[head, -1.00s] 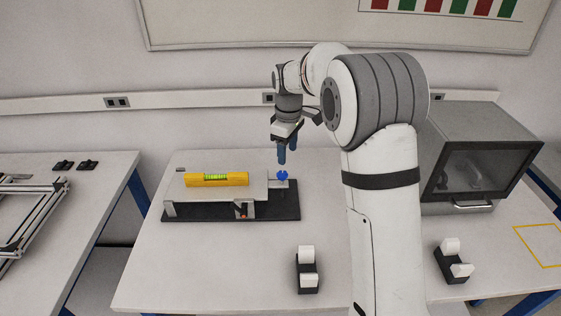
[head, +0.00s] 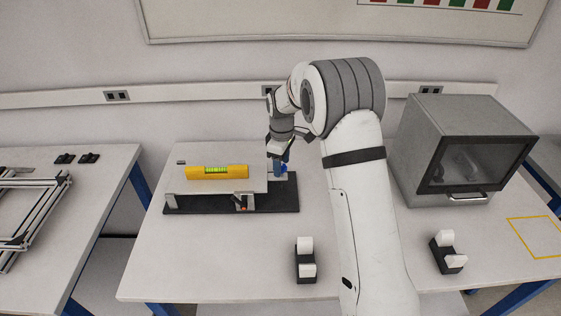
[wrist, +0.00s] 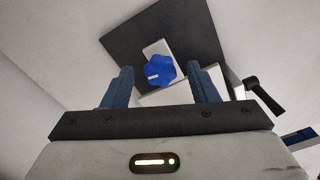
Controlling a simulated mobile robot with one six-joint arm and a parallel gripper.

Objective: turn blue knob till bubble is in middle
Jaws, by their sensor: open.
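The blue knob (wrist: 160,71) shows between and beyond my fingertips in the wrist view, with a white mark on its face. In the head view the knob (head: 284,168) is partly hidden by my gripper (head: 279,166). My gripper (wrist: 160,76) is open, with one blue finger to each side of the knob; I cannot tell whether either finger touches it. The yellow spirit level (head: 217,172) lies on a light plate (head: 258,185) left of the knob. Its green vial (head: 216,170) faces me, but the bubble is too small to place.
The plate stands on a black base (head: 270,205) on the white table. A black lever (wrist: 265,97) is right of the knob in the wrist view. A grey oven-like box (head: 465,150) stands at right. Two black holders with white pieces (head: 306,260) (head: 448,252) stand nearer me.

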